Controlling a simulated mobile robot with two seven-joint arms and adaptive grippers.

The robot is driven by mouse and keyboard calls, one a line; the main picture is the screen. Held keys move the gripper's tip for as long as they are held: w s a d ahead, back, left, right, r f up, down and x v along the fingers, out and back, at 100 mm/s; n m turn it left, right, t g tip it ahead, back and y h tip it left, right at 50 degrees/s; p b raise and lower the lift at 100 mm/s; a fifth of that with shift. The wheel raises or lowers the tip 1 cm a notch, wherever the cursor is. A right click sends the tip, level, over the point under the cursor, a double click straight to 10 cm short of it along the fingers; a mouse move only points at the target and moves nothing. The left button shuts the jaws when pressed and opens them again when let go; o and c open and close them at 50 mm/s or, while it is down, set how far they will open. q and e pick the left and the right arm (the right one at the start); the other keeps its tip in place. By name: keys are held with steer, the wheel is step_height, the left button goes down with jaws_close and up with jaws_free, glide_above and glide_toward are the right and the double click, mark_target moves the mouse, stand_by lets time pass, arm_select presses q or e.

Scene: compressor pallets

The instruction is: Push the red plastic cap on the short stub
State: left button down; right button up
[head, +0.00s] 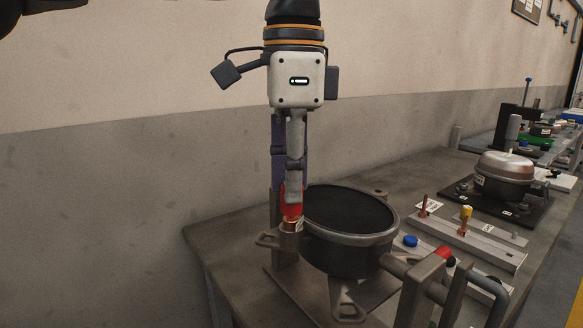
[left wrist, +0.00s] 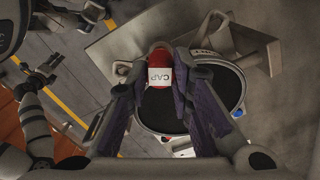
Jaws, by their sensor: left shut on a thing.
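My left gripper (head: 293,195) points down, shut on the red plastic cap (head: 291,211). The cap also shows between the fingers in the left wrist view (left wrist: 160,57), with a white label reading CAP. Directly below the cap in the head view is a short copper-coloured stub (head: 290,226), beside the round black compressor shell (head: 345,255). The cap's lower edge meets the top of the stub in this view; how far it sits over it I cannot tell. In the left wrist view the stub is hidden.
A metal holder (head: 470,243) with coloured caps and plugs stands right of the shell. A blue cap (head: 411,241) and another red piece (head: 444,252) are near its front. A second compressor (head: 504,174) stands farther back. The wall is close behind; the table's left end is clear.

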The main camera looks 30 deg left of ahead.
arm_select(q)
steer(key=c, duration=1.3)
jaws_free()
steer(key=shift+f, duration=0.1)
steer(key=shift+c, duration=0.2)
step_height(320, 180, up, 12)
